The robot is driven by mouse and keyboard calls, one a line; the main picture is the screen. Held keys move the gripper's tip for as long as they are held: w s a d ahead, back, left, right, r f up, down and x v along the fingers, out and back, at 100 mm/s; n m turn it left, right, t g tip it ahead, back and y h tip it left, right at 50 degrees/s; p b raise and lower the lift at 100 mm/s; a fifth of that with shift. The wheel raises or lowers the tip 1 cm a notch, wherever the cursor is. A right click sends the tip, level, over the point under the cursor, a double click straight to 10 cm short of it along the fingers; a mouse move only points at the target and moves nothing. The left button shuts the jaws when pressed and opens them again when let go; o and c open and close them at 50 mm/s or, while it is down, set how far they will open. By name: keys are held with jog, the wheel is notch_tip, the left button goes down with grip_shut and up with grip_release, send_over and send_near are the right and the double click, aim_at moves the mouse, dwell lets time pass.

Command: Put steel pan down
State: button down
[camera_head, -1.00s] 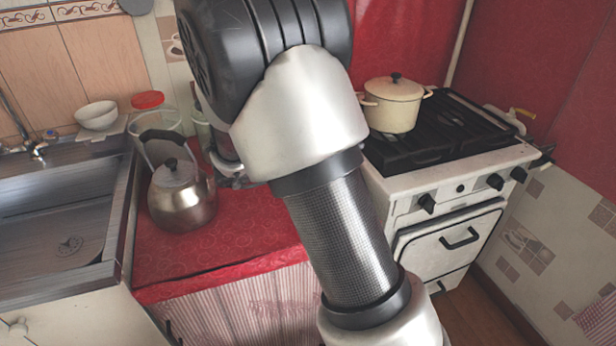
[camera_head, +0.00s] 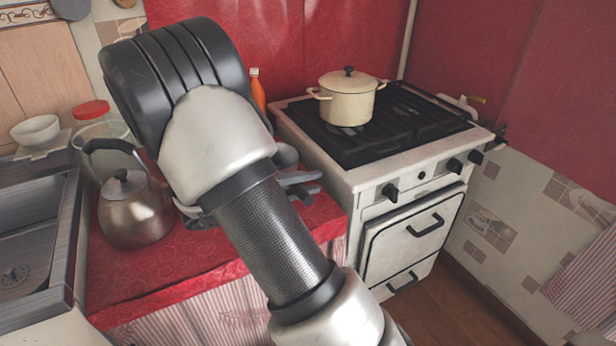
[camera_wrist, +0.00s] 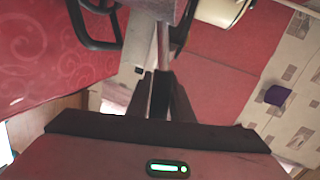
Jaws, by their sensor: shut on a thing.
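In the wrist view my gripper (camera_wrist: 162,88) is shut on a thin steel strip, which looks like the handle of the steel pan (camera_wrist: 163,45). A grey part at its far end reaches the top edge of the picture. The rest of the pan is out of that view, so I cannot tell its tilt. In the head view my arm covers most of the gripper and the pan. Only some grey parts show past the arm over the red counter, beside the stove, and I cannot tell which they are. Whether the pan touches any surface is hidden.
A steel kettle (camera_head: 135,212) stands on the red oilcloth counter (camera_head: 190,262), left of my arm. A cream pot (camera_head: 347,100) sits on the stove (camera_head: 400,185) at right. An orange bottle (camera_head: 258,92) stands behind my arm. The sink (camera_head: 35,240) is at far left.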

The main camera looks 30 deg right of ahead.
jog(key=c, duration=1.6)
grip_release()
jog(key=shift+o, duration=0.2)
